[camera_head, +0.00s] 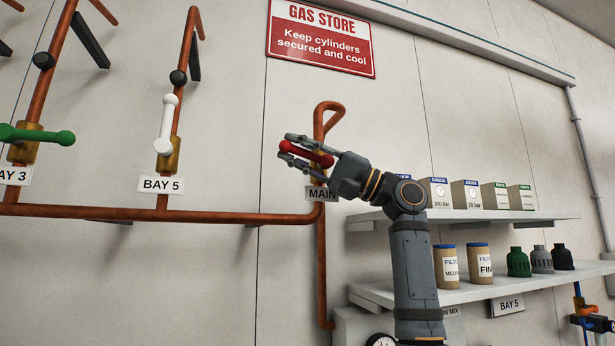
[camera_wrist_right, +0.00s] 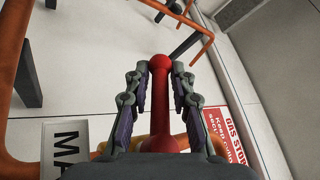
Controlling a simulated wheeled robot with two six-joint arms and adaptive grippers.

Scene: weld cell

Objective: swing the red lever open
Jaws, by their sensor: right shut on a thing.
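The red lever (camera_head: 311,154) sits on the copper pipe above the MAIN label (camera_head: 321,194), near the middle of the head view. It lies across the pipe, sloping slightly down to the right. My right gripper (camera_head: 290,146) is shut on the lever, one finger above it and one below. In the right wrist view the lever (camera_wrist_right: 162,100) runs between the two fingers (camera_wrist_right: 171,85), with its round end showing past the fingertips. The valve body behind it is mostly hidden by my gripper. My left gripper is not in view.
Shelves with boxes (camera_head: 466,194), tins (camera_head: 449,265) and caps (camera_head: 518,262) are at right. A red GAS STORE sign (camera_head: 320,38) hangs above.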

